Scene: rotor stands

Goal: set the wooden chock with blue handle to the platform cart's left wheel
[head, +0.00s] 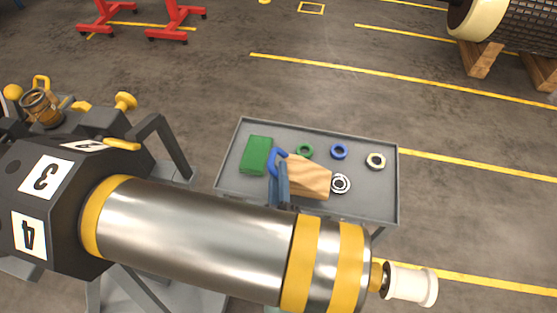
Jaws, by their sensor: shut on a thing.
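The wooden chock (311,180) is a pale wood-grain block with a blue handle at its left end. It shows over the middle of a grey tray (370,205); I cannot tell whether it touches the tray floor.
The tray also holds a green block (257,155), several rings and a nut. The cylinder joins a dark hub (45,190) marked 3 and 4. Red stands (172,20) and a rotor on wooden supports (480,59) stand farther back. Open floor lies behind the tray.

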